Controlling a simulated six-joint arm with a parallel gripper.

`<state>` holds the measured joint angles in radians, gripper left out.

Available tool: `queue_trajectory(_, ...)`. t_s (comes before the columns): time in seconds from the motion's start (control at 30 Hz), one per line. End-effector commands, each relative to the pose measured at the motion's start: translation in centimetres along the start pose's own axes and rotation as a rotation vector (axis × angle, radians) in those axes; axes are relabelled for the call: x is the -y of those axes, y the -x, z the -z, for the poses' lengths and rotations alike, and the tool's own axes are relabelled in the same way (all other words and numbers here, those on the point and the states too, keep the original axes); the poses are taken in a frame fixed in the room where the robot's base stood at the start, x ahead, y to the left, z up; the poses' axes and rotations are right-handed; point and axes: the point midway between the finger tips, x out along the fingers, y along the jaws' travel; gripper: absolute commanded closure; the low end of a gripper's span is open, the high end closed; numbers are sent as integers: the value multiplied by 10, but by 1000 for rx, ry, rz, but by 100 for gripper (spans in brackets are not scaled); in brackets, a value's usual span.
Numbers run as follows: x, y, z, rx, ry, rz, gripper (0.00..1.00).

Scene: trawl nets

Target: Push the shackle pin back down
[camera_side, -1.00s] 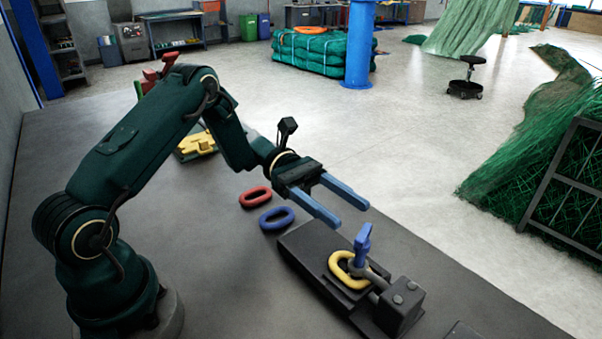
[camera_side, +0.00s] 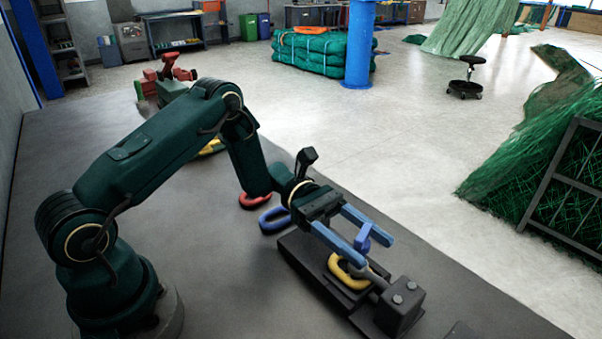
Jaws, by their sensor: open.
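The near finger hides part of the pin and link.
A blue link (camera_side: 274,222) and a red link (camera_side: 254,201) lie on the grey table left of the fixture. A bolted dark clamp block (camera_side: 402,300) stands at the fixture's right end.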

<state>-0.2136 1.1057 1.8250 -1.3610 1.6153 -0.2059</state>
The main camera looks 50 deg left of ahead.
Motion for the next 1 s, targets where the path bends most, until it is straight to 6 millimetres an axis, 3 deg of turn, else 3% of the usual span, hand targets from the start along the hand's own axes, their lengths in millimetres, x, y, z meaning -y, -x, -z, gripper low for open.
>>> queue_trajectory(0.03,0,0,0,0,0,0,47)
queue_trajectory(0.17,0,0,0,0,0,0,97)
queue_trajectory(0.2,0,0,0,0,0,0,100)
queue_trajectory(0.4,0,0,3,0,1,1,100)
queue_trajectory(0.7,0,1,31,1,3,-1,100)
queue_trajectory(1.0,0,1,33,-3,3,-2,100)
